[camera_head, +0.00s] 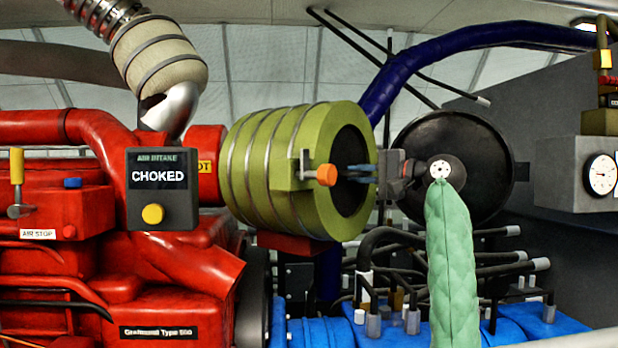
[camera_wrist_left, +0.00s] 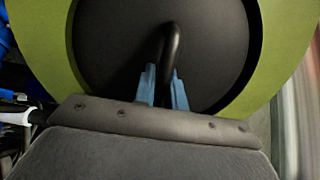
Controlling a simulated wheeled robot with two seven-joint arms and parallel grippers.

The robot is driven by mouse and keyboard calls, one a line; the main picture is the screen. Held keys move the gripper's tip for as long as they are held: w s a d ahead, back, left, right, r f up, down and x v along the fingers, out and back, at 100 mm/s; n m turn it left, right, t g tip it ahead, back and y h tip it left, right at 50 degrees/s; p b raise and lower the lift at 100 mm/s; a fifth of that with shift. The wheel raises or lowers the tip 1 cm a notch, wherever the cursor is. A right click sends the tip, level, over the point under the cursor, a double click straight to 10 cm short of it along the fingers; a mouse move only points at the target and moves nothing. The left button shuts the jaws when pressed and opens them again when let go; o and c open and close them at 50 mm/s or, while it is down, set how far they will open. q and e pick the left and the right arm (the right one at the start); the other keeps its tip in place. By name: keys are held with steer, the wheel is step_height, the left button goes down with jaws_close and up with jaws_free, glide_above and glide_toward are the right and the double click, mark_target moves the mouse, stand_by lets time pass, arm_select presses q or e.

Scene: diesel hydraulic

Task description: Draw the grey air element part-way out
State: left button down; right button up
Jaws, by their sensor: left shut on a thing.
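The green ribbed air cleaner housing (camera_head: 262,170) lies on its side with its round open end facing right. In the left wrist view the dark grey end face of the air element (camera_wrist_left: 105,55) fills the opening inside the green rim, with a black bar handle (camera_wrist_left: 172,42) on it. My left gripper (camera_head: 358,173) reaches in from the right. In the left wrist view its blue fingers (camera_wrist_left: 162,85) are shut on the handle. The element's depth in the housing is hard to tell. My right gripper is not in view.
A round black cover (camera_head: 485,150) stands open behind my left wrist. An orange-knobbed latch (camera_head: 326,175) sits at the housing's rim. A box reading "CHOKED" (camera_head: 160,190) stands left. Pipes and blue engine parts (camera_head: 330,333) lie below. A gauge (camera_head: 602,173) is at right.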

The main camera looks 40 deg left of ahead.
arm_select(q)
steer(key=shift+w+d+f, duration=0.1)
steer(key=shift+d, duration=0.25)
steer(key=w+d+b, duration=0.1)
steer(key=d+b, duration=0.1)
steer(key=d, duration=0.5)
stand_by(2.2)
steer(key=c, duration=0.9)
jaws_free()
steer(key=shift+w+d, duration=0.1)
steer(key=shift+d, duration=0.05)
steer(key=d, duration=0.3)
steer(key=w+d, duration=0.1)
steer(key=d, duration=0.2)
steer(key=d+b, duration=0.1)
steer(key=d, duration=0.2)
steer(key=shift+w, duration=0.25)
stand_by(0.5)
steer(key=shift+a, duration=0.1)
stand_by(0.4)
